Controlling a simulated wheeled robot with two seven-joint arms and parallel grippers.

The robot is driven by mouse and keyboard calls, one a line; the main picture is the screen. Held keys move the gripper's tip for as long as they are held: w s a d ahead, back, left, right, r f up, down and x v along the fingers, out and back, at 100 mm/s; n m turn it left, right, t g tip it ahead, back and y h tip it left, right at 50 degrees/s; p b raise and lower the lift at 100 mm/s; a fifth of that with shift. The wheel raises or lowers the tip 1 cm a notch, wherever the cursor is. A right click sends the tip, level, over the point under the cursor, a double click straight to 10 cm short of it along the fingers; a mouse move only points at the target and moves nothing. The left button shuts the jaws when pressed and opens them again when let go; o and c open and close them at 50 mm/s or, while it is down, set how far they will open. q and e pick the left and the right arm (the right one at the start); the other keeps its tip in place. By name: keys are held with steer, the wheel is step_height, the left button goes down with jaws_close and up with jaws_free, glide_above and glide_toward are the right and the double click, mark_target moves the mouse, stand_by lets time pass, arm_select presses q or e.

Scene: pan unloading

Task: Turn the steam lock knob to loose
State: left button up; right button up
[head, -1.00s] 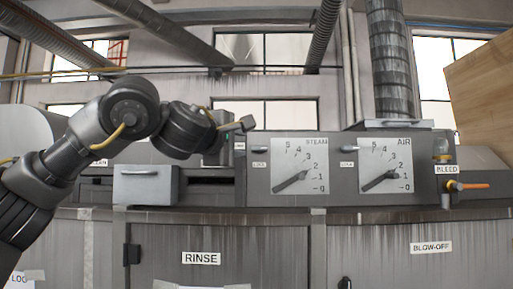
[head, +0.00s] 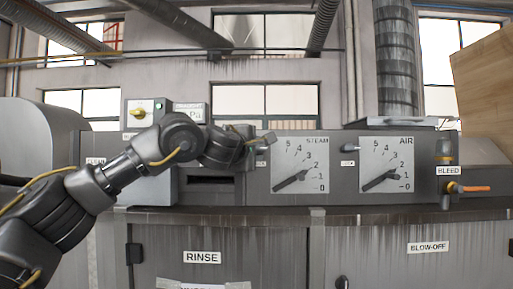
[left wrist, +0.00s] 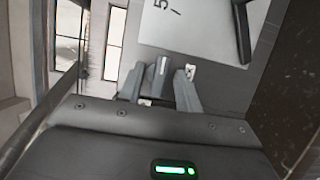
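My left gripper (head: 268,138) is at the plate's upper left in the head view and covers the steam lock knob there. In the left wrist view, the knob (left wrist: 159,76) is a small grey lever between the two fingers of my left gripper (left wrist: 158,86). Gaps show beside the knob, so the fingers look open around it. Small labels lie beside it, too small to read. My right gripper is out of view.
The air dial (head: 386,165) is to the right, with its own lock knob (head: 347,150) at its left edge. An orange bleed handle (head: 474,188) sticks out at the far right. A wooden panel (head: 485,95) stands at upper right. A yellow knob (head: 138,112) sits at upper left.

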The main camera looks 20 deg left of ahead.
arm_select(q)
steer(key=c, duration=0.7)
steer(key=n+t+b, duration=0.1)
steer(key=n+b, duration=0.2)
steer(key=n+t+y+b, duration=0.1)
steer(key=n+b, duration=0.3)
steer(key=f+n+t+y+b, duration=0.1)
steer(key=n+b, duration=0.2)
steer(key=b, duration=0.1)
steer(key=shift+d+n+t, duration=0.15)
steer(key=shift+n+t, duration=0.15)
steer(key=shift+n, duration=0.1)
steer(key=n+y+b, duration=0.1)
steer(key=n, duration=0.2)
steer(key=n+y+b, duration=0.2)
steer(key=n, duration=0.1)
steer(key=shift+d+t+b, duration=0.1)
steer(key=shift+t+b, duration=0.2)
steer(key=shift+r+n+y+b, duration=0.1)
steer(key=shift+n+y+b, duration=0.25)
steer(key=shift+n+y, duration=0.65)
steer(key=shift+r+n+y+b, duration=0.1)
steer(key=shift+n+y+b, duration=0.35)
steer(key=shift+n, duration=1.05)
steer(key=shift+r+n+y, duration=0.1)
steer(key=shift+n+y, duration=0.15)
steer(key=shift+n, duration=0.25)
